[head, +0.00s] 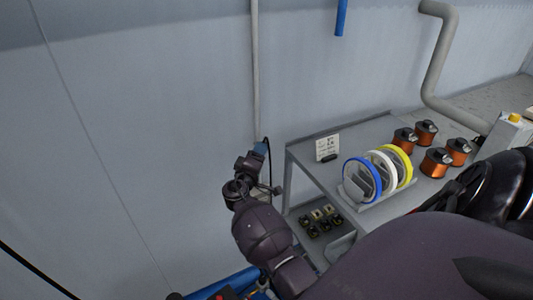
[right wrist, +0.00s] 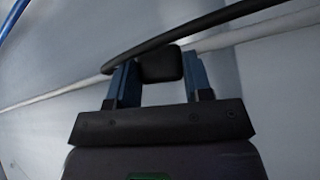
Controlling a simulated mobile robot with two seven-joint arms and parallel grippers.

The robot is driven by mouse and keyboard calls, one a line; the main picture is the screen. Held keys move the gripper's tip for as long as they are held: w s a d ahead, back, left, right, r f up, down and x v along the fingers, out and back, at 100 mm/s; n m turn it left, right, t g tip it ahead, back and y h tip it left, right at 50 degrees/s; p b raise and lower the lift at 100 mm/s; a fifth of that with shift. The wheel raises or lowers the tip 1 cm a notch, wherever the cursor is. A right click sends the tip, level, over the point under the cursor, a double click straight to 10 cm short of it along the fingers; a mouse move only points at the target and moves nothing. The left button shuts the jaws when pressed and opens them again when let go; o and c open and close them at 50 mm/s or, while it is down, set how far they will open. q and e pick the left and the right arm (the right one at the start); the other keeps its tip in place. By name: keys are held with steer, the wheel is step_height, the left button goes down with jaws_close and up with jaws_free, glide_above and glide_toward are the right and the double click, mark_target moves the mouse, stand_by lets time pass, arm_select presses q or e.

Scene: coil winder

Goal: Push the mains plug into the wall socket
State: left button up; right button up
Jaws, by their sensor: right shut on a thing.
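My right gripper (head: 262,149) is at the grey wall, near the lower part of a vertical conduit and left of the table. In the right wrist view my right gripper (right wrist: 160,72) has its two blue fingers shut on the black mains plug (right wrist: 160,63). A thick black cable (right wrist: 195,30) runs across beside the plug. In the head view the plug is hidden at the gripper, and only a bit of dark cable (head: 269,160) shows. I cannot make out the wall socket in either view. My left gripper is not in view.
A grey table (head: 310,145) stands right of my right arm, with a blue spool (head: 347,178), white and yellow spools, several copper coils (head: 425,133) and a white card (head: 328,148). Small dark parts (head: 318,216) lie on a lower shelf. The wall at left is bare.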

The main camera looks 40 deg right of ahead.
arm_select(q)
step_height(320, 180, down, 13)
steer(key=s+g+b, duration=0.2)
steer(key=b, duration=0.8)
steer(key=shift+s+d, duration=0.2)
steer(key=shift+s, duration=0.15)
arm_select(e)
steer(key=s+f+n, duration=0.2)
steer(key=f, duration=1.1)
steer(key=s+f+n+y, duration=0.1)
steer(key=s+f, duration=0.2)
steer(key=f, duration=1.1)
steer(key=shift+s+n+y, duration=0.25)
steer(key=shift+n+y, duration=0.05)
steer(key=shift+n, duration=0.1)
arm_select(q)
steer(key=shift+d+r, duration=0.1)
